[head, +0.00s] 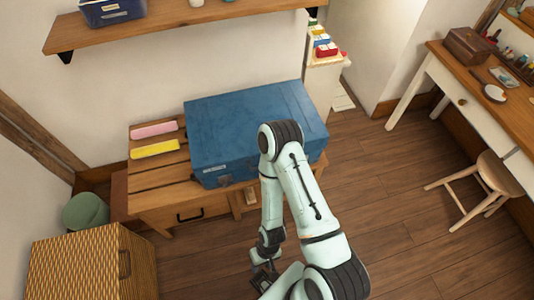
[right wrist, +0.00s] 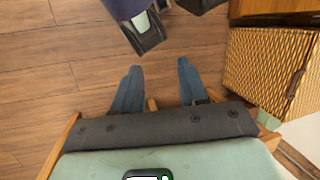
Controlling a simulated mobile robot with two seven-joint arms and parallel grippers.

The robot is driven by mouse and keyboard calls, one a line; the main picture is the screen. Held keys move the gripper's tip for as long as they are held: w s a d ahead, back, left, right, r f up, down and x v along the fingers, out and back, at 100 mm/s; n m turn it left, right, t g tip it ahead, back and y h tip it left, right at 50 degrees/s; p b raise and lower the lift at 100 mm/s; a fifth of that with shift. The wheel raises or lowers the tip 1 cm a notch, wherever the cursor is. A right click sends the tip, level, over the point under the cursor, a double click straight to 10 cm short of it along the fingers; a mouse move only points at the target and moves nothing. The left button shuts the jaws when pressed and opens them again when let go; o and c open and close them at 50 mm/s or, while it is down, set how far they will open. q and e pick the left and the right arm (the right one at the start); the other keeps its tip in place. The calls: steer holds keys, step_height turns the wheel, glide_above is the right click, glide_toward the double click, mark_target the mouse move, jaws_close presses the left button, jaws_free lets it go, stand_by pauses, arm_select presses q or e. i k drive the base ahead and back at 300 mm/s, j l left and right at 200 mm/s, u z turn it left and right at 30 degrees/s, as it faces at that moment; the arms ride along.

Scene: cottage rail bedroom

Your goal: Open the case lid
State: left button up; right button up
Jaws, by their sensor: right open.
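The blue case (head: 235,125) sits on the wooden table in the middle of the head view. Its lid looks shut, and its top is flat and bare. A pale label and a dark fitting show on its front side. My right arm crosses in front of the case and hides part of its front and right side. My right gripper (head: 263,275) hangs low in front of the table, apart from the case. In the right wrist view, the fingers of this gripper (right wrist: 160,85) are spread, with only bare floor between them. My left gripper is not in view.
The wooden table (head: 147,201) also holds a pink box (head: 153,130) and a yellow box (head: 155,149), left of the case. A wall shelf (head: 170,32) runs above and behind. A woven cabinet (head: 85,268) stands front left. A stool (head: 495,172) stands right; floor between is clear.

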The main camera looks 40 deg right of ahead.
mark_target(222, 129)
steer(key=z, duration=1.55)
